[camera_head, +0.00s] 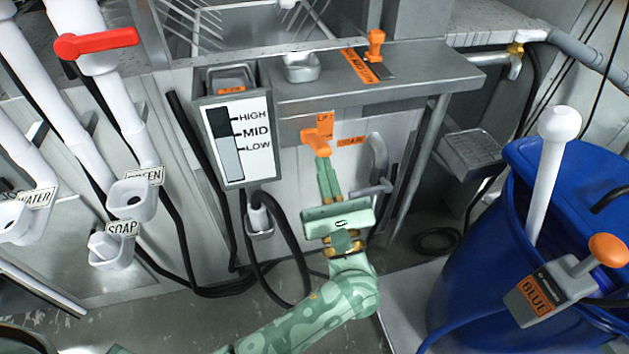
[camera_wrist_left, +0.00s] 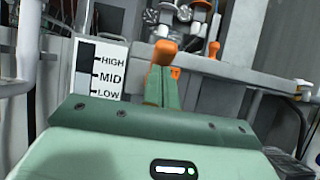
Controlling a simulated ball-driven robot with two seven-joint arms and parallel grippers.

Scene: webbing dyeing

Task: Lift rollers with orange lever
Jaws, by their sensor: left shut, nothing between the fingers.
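An orange lever (camera_head: 316,142) sticks out from the pale panel below the grey shelf, beside orange labels. Its knob also shows in the left wrist view (camera_wrist_left: 164,47). My left gripper (camera_head: 323,161) points up at this lever from below, with its closed fingertips right at the knob. The fingers are shut with nothing between them. Whether they touch the knob I cannot tell. The rollers cannot be made out clearly. My right gripper is not in view.
A second orange handle (camera_head: 375,45) stands on the grey shelf (camera_head: 430,75). A HIGH/MID/LOW gauge (camera_head: 226,145) is left of the lever. A curved grey pipe (camera_head: 379,155) is close on the right. A blue barrel (camera_head: 475,260) stands at the right.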

